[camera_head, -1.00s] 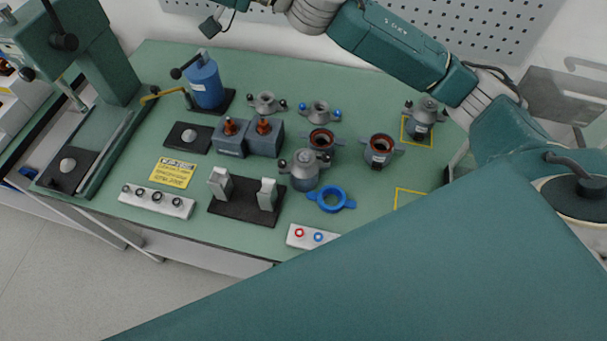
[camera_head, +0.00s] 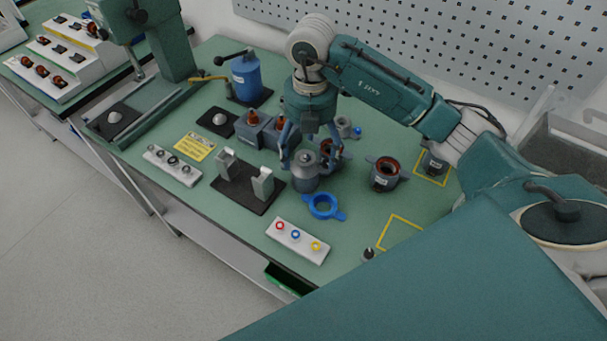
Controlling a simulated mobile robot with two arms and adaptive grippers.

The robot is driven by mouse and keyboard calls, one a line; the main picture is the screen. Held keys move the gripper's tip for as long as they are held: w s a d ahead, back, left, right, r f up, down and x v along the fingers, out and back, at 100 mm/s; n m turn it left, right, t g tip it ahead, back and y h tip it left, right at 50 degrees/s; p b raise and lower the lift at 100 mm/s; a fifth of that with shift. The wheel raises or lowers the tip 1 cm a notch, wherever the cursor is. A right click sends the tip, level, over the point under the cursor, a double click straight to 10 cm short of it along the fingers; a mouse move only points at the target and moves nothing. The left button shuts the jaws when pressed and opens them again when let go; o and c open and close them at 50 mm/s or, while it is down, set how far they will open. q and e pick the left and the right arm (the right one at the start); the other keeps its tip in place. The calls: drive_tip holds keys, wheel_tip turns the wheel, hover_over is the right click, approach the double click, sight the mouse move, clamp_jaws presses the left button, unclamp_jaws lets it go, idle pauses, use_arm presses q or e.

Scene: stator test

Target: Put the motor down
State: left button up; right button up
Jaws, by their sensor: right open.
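A grey motor (camera_head: 305,179) with a domed top cap stands upright on the green bench, near the middle. My right gripper (camera_head: 308,158) is above it, pointing down, with its fingers spread open on either side of the motor's top. I cannot tell whether the fingers touch it. My left gripper is not in view. Another motor (camera_head: 433,163) stands in a yellow-outlined square at the right. An open housing with a copper-red ring inside (camera_head: 385,174) stands between them. A similar housing (camera_head: 330,152) is partly hidden behind my right gripper.
A blue ring (camera_head: 323,207) lies in front of the motor. A black fixture with two grey blocks (camera_head: 243,190) is to its left. An empty yellow outline (camera_head: 400,220) is at the right. A blue press (camera_head: 245,77) stands behind.

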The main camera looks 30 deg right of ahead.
sight(308, 158)
wheel_tip(308, 158, down, 4)
drive_tip(key=shift+w+a+p, duration=0.1)
drive_tip(key=shift+w+p, duration=0.05)
drive_tip(key=shift+p, duration=0.15)
drive_tip(key=f, duration=0.1)
drive_tip(key=f+p, duration=0.1)
drive_tip(key=f, duration=0.1)
drive_tip(key=f+p, duration=0.1)
drive_tip(key=f, duration=0.1)
drive_tip(key=shift+w+a+f, duration=0.2)
drive_tip(key=shift+w, duration=0.1)
drive_tip(key=shift+f, duration=0.15)
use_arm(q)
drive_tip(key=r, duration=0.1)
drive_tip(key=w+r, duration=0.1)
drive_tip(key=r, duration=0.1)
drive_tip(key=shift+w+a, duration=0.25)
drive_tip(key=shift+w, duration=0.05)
use_arm(e)
drive_tip(key=c, duration=1.9)
